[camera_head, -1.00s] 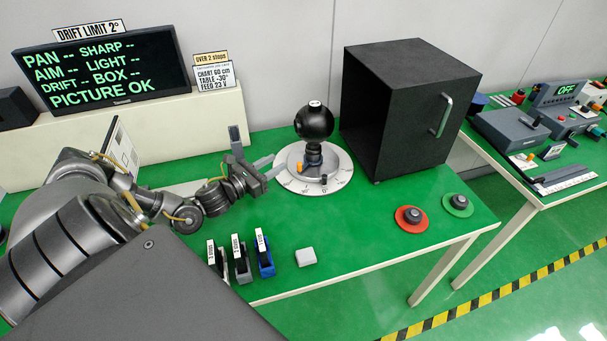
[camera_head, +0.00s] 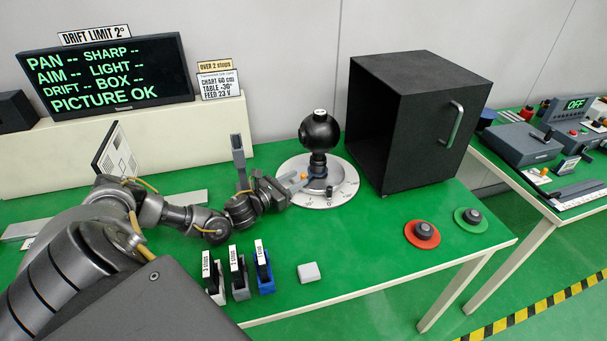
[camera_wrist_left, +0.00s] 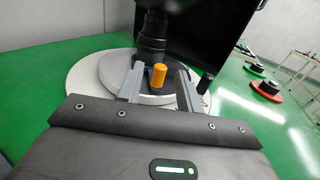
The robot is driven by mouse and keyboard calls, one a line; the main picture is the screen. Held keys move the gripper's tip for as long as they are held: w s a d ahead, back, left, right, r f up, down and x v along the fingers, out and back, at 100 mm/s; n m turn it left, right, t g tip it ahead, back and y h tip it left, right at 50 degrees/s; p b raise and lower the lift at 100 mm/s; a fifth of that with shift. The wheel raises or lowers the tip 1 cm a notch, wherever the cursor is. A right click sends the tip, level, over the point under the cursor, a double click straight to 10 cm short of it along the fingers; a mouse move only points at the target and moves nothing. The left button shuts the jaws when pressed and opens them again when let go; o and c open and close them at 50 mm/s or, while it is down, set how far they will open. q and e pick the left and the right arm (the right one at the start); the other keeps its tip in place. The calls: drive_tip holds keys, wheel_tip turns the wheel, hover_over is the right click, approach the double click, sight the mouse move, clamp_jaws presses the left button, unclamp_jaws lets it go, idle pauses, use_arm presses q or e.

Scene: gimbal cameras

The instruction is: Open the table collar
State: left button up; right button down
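The round pale turntable (camera_head: 333,196) stands on the green bench, with a scale round its rim. A black ball-shaped camera (camera_head: 320,131) sits on a dark post and collar (camera_head: 318,168) at its middle. A small orange knob (camera_head: 303,176) stands beside the collar; it also shows in the left wrist view (camera_wrist_left: 158,75). My left gripper (camera_head: 301,181) reaches over the turntable's left edge. In the left wrist view its fingers (camera_wrist_left: 160,82) are apart, with the orange knob between them and a gap visible beside it. My right gripper is not in view.
A large black box (camera_head: 420,120) with a handle stands close right of the turntable. A grey upright post (camera_head: 238,160) stands behind my arm.

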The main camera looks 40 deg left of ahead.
sight(303, 174)
use_arm(q)
drive_tip(key=w, duration=0.3)
drive_tip(key=shift+w+d, duration=0.1)
drive_tip(key=shift+d, duration=0.15)
drive_tip(key=shift+w, duration=0.2)
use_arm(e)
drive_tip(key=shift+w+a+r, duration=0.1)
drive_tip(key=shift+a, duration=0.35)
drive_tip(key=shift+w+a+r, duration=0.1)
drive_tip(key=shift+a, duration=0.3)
